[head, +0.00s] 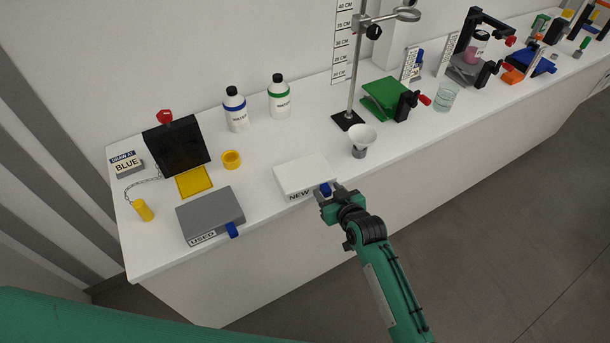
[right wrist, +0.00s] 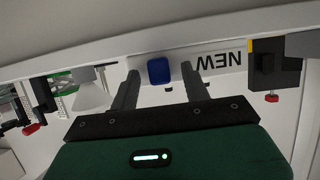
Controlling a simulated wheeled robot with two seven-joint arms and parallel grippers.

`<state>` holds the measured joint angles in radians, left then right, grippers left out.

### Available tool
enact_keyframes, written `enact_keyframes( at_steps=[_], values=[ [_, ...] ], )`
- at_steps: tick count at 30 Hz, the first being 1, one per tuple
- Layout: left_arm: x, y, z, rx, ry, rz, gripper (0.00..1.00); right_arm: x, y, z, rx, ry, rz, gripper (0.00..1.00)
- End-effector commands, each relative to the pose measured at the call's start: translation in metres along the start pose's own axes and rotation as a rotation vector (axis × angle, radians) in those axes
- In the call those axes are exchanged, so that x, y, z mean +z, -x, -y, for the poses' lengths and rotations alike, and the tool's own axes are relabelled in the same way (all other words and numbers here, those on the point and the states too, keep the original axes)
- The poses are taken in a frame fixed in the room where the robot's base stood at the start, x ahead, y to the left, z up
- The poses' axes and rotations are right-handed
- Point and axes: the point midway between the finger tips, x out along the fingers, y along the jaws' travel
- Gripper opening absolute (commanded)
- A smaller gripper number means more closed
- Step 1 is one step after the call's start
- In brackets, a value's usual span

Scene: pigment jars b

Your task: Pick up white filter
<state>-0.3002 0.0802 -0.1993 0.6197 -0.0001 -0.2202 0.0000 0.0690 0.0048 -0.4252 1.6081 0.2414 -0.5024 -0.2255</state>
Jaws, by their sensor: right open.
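No separate white filter can be made out. A white lidded box (head: 303,174) labelled NEW lies near the counter's front edge, with a blue tab (head: 326,189) at its front right; its inside is hidden. My right gripper (head: 331,192) is at that tab, open. In the right wrist view the blue tab (right wrist: 158,71) shows between the two spread fingers of the right gripper (right wrist: 162,82), with the NEW label (right wrist: 225,63) upside down beside it. My left gripper is out of view.
A grey box (head: 208,212) labelled USED, with a blue tab, lies to the left. Counter between the boxes is clear.

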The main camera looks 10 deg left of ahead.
Motion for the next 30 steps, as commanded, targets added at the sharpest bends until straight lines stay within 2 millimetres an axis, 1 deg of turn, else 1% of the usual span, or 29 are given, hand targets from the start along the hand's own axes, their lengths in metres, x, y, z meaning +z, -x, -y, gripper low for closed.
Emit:
enact_keyframes(
  at_steps=[2, 3, 8, 9, 10, 18, 23, 26, 28, 30],
  values=[
    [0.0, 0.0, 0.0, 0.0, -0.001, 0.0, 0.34, 0.0, 0.0, 0.0, 0.0, 0.0, 0.0, 0.47],
    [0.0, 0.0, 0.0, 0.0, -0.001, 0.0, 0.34, 0.0, 0.0, 0.0, 0.0, 0.0, 0.0, 0.43],
    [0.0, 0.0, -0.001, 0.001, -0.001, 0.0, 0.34, 0.0, 0.0, 0.0, 0.0, 0.0, 0.0, 0.12],
    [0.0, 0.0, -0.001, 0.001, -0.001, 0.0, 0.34, 0.0, 0.0, 0.0, 0.0, 0.0, 0.0, 0.04],
    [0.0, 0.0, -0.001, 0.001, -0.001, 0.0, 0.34, 0.0, 0.0, 0.0, 0.0, 0.0, 0.0, 0.0],
    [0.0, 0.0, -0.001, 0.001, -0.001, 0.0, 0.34, -0.001, 0.001, 0.0, 0.0, -0.001, -0.002, 0.0],
    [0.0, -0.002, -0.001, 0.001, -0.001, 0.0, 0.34, -0.009, 0.003, 0.0, 0.0, -0.001, -0.005, 0.0],
    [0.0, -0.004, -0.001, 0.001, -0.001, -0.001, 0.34, -0.019, 0.007, 0.0, 0.0, 0.0, -0.006, 0.0],
    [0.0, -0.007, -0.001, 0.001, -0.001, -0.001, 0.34, -0.031, 0.013, 0.0, 0.001, 0.001, -0.007, 0.0],
    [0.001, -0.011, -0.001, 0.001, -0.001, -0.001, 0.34, -0.048, 0.019, 0.0, 0.0, 0.0, -0.009, 0.0]
  ],
)
